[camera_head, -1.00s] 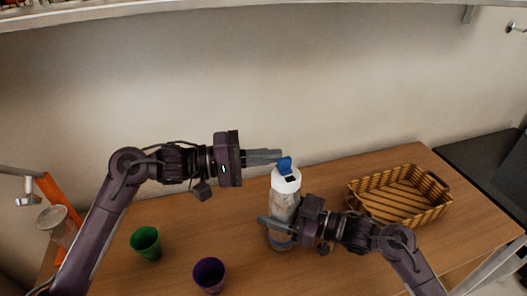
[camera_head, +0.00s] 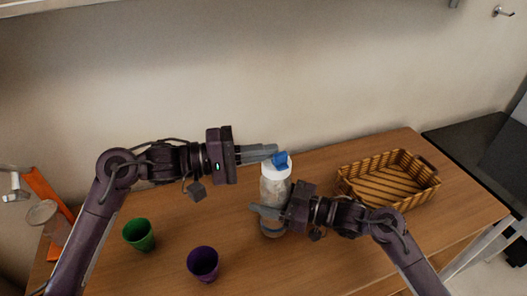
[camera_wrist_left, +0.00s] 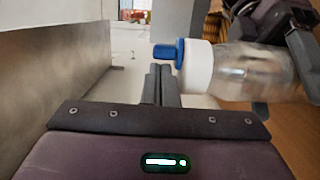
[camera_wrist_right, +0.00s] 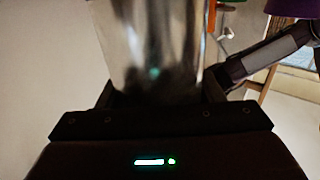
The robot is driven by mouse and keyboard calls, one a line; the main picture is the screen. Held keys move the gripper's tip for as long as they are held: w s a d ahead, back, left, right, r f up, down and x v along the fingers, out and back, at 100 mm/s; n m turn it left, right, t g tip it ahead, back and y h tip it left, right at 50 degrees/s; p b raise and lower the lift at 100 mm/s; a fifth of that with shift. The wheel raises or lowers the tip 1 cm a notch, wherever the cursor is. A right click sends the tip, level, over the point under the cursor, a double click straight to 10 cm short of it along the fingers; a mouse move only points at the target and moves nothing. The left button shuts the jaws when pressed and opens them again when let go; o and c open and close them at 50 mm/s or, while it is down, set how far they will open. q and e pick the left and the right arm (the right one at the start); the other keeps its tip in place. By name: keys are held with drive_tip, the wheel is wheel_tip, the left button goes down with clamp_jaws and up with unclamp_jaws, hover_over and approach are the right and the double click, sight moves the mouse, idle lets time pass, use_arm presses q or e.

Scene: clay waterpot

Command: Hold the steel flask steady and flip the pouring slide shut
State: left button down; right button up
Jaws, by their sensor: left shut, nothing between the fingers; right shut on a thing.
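The steel flask (camera_head: 275,188) stands upright on the table, with a clear, greyish body and a white cap (camera_head: 270,166). The blue pouring slide (camera_head: 281,159) is on top of the cap; in the left wrist view the slide (camera_wrist_left: 166,51) sticks out from the cap (camera_wrist_left: 197,65). My left gripper (camera_head: 273,150) is shut and empty, its fingertips right beside the slide; I cannot tell whether they touch it. My right gripper (camera_head: 268,211) is shut on the flask's lower body. The right wrist view shows the flask (camera_wrist_right: 155,45) between the fingers, dark and blurred.
A green cup (camera_head: 139,234) and a purple cup (camera_head: 203,263) stand on the wooden table (camera_head: 325,260) at the left front. A woven basket (camera_head: 388,182) sits to the right of the flask. The wall is close behind the table.

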use_arm(q)
drive_tip(key=a, duration=1.1)
drive_tip(key=shift+w+a, duration=0.2)
drive_tip(key=shift+w, duration=0.2)
use_arm(e)
drive_tip(key=o, duration=1.5)
drive_tip(key=shift+o, duration=0.2)
